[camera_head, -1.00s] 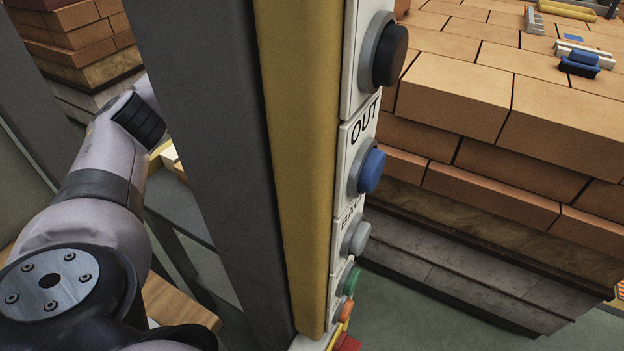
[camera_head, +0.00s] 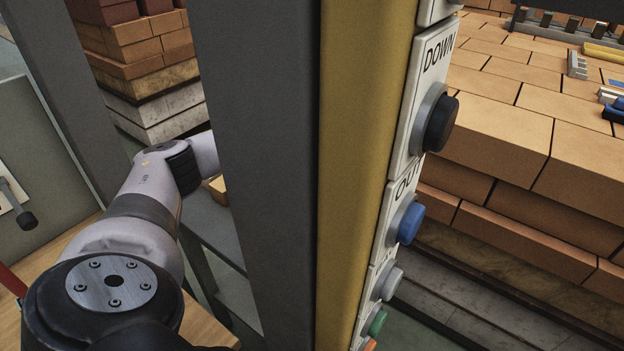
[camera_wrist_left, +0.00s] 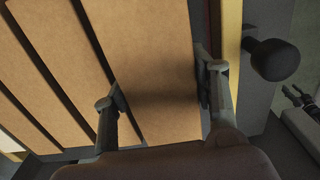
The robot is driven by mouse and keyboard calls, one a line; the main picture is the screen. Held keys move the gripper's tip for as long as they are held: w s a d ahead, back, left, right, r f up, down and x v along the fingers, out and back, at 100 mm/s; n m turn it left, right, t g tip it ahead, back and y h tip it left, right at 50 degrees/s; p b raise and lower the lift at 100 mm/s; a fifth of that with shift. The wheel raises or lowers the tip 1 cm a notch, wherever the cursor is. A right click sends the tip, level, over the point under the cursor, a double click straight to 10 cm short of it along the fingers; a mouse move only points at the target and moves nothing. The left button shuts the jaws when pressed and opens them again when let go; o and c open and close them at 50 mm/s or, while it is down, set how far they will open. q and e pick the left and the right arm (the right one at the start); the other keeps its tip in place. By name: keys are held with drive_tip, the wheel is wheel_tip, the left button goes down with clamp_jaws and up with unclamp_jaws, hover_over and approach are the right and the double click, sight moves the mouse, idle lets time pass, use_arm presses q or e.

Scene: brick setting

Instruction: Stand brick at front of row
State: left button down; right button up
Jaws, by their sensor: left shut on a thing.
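In the left wrist view my left gripper (camera_wrist_left: 158,92) has its two fingers on either side of a tan brick (camera_wrist_left: 150,45) and is shut on it. Other tan bricks (camera_wrist_left: 55,60) stand in a row to the left of it, with dark gaps between them. In the head view my left arm reaches in from the left and passes behind a dark grey post, which hides the left gripper and the held brick.
A yellow-edged post (camera_head: 365,150) with a control panel of several buttons (camera_head: 437,122) stands close in front. To the right is a large stack of orange-tan bricks (camera_head: 500,115). Another brick pile (camera_head: 135,45) stands at the back left. A round black knob (camera_wrist_left: 272,60) is right of the left gripper.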

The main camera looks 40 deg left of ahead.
use_arm(q)
wheel_tip(320, 180, down, 3)
drive_tip(key=shift+f, duration=0.45)
drive_tip(key=shift+f, duration=0.1)
drive_tip(key=c, duration=0.9)
unclamp_jaws()
drive_tip(key=shift+c, duration=0.2)
wheel_tip(320, 180, up, 12)
drive_tip(key=shift+r+b, duration=0.15)
drive_tip(key=shift+b, duration=0.6)
